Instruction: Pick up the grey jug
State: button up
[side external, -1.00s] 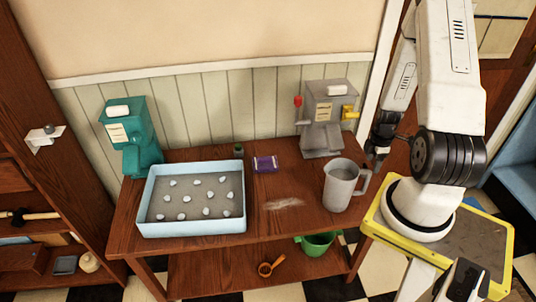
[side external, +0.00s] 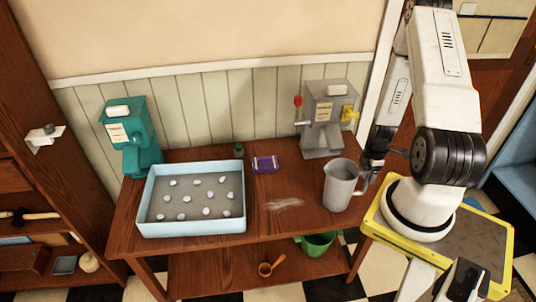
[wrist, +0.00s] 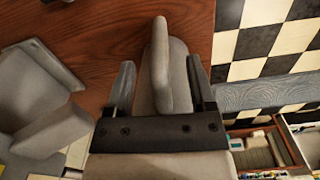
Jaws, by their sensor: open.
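The grey jug (side external: 338,188) stands upright on the right front part of the wooden table (side external: 264,215), its handle toward the right. My gripper (side external: 370,165) is at the jug's handle side, close to the handle in the side view. In the wrist view, my gripper (wrist: 160,64) is open, and the jug's handle (wrist: 160,75) shows between the two fingers, with part of the body (wrist: 181,60) behind it. Contact with the handle cannot be told.
A grey dispenser (side external: 322,125) with red and yellow knobs stands behind the jug. A light blue tray (side external: 190,229) of pebbles, a purple packet (side external: 265,163) and a teal dispenser (side external: 130,135) are further left. A green pot (side external: 318,245) and an orange scoop (side external: 270,267) are on the lower shelf.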

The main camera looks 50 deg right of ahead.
jog(key=shift+f, duration=0.3)
grip_shut()
dwell(0.4)
dwell(1.1)
